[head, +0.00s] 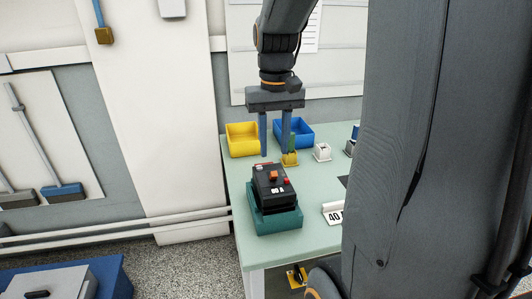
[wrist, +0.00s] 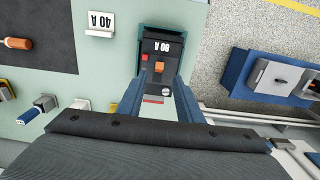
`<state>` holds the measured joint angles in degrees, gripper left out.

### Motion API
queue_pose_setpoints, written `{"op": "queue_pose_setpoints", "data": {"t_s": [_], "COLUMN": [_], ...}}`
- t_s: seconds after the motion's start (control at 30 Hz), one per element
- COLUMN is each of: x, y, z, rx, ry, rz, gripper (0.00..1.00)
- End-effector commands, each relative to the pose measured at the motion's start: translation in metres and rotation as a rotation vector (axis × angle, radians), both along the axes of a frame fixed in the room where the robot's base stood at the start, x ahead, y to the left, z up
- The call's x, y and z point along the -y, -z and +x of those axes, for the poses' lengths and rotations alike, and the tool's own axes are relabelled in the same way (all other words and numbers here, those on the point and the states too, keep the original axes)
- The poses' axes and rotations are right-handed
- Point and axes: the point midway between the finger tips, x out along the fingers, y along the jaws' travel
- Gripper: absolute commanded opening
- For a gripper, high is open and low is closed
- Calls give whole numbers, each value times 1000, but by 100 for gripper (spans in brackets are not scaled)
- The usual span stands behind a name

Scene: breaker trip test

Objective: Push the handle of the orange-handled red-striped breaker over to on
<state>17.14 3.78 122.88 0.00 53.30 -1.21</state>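The breaker is a black block (head: 265,187) in a teal holder (head: 262,222) on the table. Its orange handle (head: 273,174) shows on the top face, with a red button to one side and a small red mark near the far end. I cannot tell the handle's switch position. My gripper (head: 274,154) is open and empty, pointing down above the breaker's far end. Its fingers in the wrist view (wrist: 160,84) are spread apart.
A yellow bin (head: 242,139) and a blue bin (head: 300,128) stand behind. A small yellow block (head: 290,158) and a white block (head: 322,152) are nearby. A "40 A" sign (head: 334,213) stands right of the breaker. The table's left edge is close to the holder.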

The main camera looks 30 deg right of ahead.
Motion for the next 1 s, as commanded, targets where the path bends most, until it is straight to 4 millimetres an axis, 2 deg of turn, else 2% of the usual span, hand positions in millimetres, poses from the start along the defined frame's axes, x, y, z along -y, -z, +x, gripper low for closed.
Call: {"op": "queue_pose_setpoints", "data": {"t_s": [0.07, 0.5, 0.7, 0.9, 0.93, 1.0], "x": [2, 2, 1, 1, 1, 1], "y": [3, 65, 75, 75, 75, 75], "z": [0, 0, 0, 0, 0, 0], "rx": [-4, -4, -2, -1, -1, -1], "ry": [4, 4, 2, 2, 2, 2], "rz": [1, 1, 1, 0, 0, 0], "gripper": [33, 33, 33, 33, 31, 19]}}
